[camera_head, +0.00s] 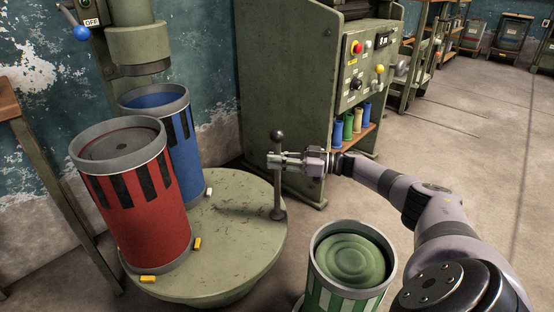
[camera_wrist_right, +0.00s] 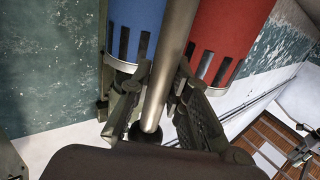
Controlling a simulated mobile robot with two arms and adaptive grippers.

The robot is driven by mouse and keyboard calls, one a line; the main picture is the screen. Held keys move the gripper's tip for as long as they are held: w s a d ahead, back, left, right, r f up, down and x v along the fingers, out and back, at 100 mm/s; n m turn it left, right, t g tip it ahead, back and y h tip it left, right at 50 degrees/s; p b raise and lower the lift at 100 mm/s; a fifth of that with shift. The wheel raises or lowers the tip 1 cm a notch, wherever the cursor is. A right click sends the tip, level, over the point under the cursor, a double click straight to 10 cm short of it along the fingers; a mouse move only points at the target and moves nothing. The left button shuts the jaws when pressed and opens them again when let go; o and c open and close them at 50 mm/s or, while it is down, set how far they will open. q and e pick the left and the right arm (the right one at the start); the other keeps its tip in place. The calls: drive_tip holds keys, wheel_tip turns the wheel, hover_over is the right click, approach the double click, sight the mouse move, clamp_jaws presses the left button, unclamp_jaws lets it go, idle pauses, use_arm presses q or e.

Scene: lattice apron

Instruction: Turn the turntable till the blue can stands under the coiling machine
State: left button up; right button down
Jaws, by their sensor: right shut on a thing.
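The round green turntable (camera_head: 235,240) carries a blue can (camera_head: 185,150) at the back and a red can (camera_head: 140,205) in front of it. The coiling machine's head (camera_head: 138,48) hangs just above the blue can's open top in the picture; exact alignment is hard to tell. An upright post (camera_head: 278,185) with a round knob stands near the turntable's right edge. My right gripper (camera_head: 285,160) is shut on this post below the knob; the post (camera_wrist_right: 168,70) also runs between the fingers in the right wrist view. My left gripper is out of view.
A green cabinet (camera_head: 275,85) with controls and colored bobbins stands behind the post. Yellow blocks (camera_head: 148,279) lie by the red can. Floor is open at right.

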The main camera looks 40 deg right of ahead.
drive_tip(key=c, duration=2)
unclamp_jaws()
drive_tip(key=shift+w+d+r+h, duration=0.15)
drive_tip(key=shift+d+r+h, duration=0.05)
drive_tip(key=shift+d+h, duration=0.15)
drive_tip(key=o, duration=0.3)
drive_tip(key=shift+f, duration=0.1)
drive_tip(key=shift+o, duration=1.1)
drive_tip(key=shift+a, duration=0.15)
drive_tip(key=shift+f, duration=0.1)
drive_tip(key=v, duration=1.2)
drive_tip(key=shift+f, duration=0.2)
